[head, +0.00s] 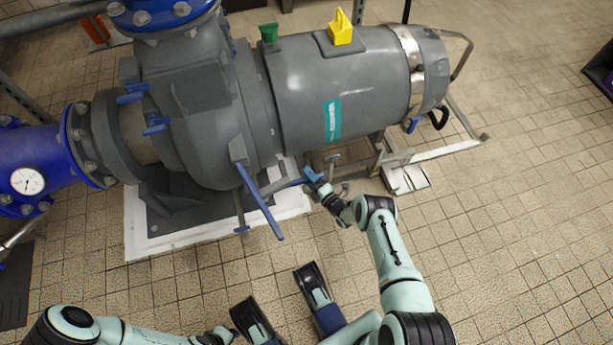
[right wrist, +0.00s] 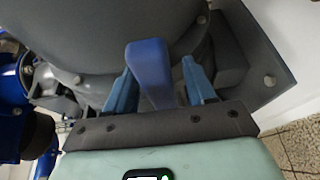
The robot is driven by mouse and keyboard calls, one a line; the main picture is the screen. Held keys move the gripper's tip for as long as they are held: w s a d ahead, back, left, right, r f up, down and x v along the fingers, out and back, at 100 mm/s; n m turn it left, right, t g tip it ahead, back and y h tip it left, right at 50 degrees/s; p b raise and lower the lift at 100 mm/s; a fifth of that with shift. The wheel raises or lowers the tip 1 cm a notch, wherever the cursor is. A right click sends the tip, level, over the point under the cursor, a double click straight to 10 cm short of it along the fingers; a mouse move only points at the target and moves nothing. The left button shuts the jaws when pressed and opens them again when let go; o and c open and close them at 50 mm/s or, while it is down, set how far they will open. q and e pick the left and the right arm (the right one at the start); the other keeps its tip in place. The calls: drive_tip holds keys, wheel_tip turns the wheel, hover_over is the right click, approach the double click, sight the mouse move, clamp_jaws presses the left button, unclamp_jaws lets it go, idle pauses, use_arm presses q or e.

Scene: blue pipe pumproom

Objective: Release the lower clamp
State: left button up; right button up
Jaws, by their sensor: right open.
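A blue handle (head: 286,186) sticks out from the grey pump's lower front side, and I take it to be the lower clamp's. My right gripper (head: 314,178) is at its outer end. In the right wrist view, a blue handle (right wrist: 149,68) stands between the two blue fingers of my right gripper (right wrist: 160,88). The fingers are apart, with a gap showing on the handle's right; I cannot tell whether the left finger touches it. A long blue lever (head: 262,202) hangs just left of there. My left gripper (head: 216,337) is low at the bottom edge, small and unclear.
The grey pump (head: 330,85) lies on a white-edged plinth (head: 150,243). Two blue clamps (head: 156,124) (head: 132,92) sit on its left part. A blue pipe with a gauge (head: 27,181) is at the left. A metal frame (head: 405,178) stands right. Tiled floor (head: 510,230) is clear at the right.

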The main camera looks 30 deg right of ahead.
drive_tip(key=shift+w+a, duration=0.15)
drive_tip(key=shift+w, duration=0.4)
clamp_jaws()
